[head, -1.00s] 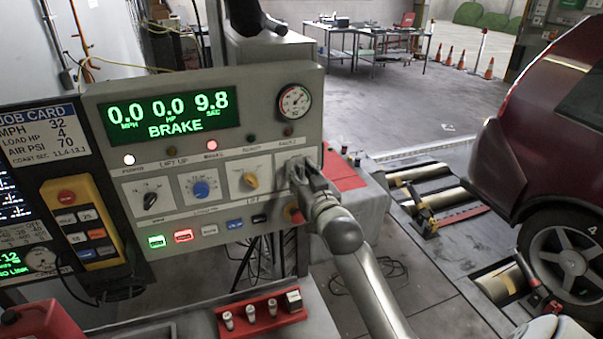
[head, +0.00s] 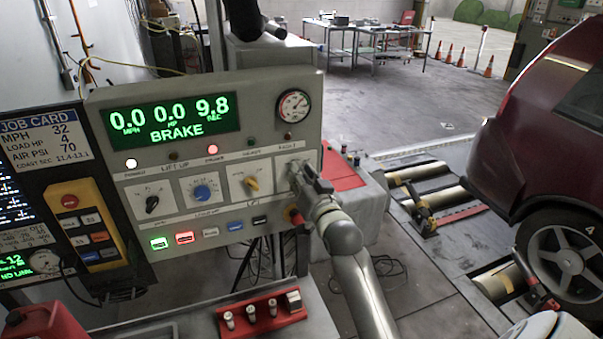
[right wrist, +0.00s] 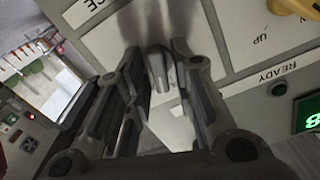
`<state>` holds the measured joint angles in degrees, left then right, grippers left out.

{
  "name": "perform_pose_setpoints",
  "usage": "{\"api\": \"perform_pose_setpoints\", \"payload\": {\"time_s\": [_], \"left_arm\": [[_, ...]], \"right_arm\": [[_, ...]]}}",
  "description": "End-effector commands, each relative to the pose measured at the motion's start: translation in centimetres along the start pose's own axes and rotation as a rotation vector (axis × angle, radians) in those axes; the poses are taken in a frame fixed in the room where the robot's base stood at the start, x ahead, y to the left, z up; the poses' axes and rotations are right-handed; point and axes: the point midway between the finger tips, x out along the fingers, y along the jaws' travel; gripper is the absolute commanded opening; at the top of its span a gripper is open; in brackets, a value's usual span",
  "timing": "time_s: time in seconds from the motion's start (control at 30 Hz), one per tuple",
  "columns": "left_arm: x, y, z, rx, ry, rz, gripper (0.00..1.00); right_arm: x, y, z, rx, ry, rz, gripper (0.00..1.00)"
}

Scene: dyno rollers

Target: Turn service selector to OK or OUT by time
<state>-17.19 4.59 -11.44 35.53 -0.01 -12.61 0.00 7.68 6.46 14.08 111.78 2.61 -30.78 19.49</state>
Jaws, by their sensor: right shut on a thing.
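My right gripper (head: 298,172) is at the rightmost selector of the grey console (head: 295,143). In the right wrist view, its two fingers (right wrist: 155,75) are on either side of a grey metal selector handle (right wrist: 157,58), closed on it. A label ending in "CE" (right wrist: 92,6) shows beside this selector. The gripper hides the selector's face in the head view, so I cannot tell which position it points to. The green display (head: 172,120) reads 0.0 MPH, 0.0 HP, 9.8 SEC and BRAKE. The job card (head: 40,142) lists coast seconds that look like 11.4-13.1. My left gripper is not in view.
A black knob (head: 152,204), a blue knob (head: 202,192) and a yellow knob (head: 252,184) sit left of my gripper. A red holder (head: 262,316) stands on the lower shelf. A dark red car (head: 530,140) is at the right.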

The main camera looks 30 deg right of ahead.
Motion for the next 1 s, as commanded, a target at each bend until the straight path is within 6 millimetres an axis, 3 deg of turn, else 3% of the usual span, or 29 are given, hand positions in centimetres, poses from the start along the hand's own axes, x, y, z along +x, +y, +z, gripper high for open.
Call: {"api": "perform_pose_setpoints", "payload": {"time_s": [0.5,1.0], "left_arm": [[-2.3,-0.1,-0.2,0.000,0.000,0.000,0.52],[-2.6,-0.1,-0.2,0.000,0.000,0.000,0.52]], "right_arm": [[0.0,0.1,-0.2,0.343,0.001,0.000,0.00],[0.0,0.3,-0.1,0.412,0.003,-0.001,0.00]]}}
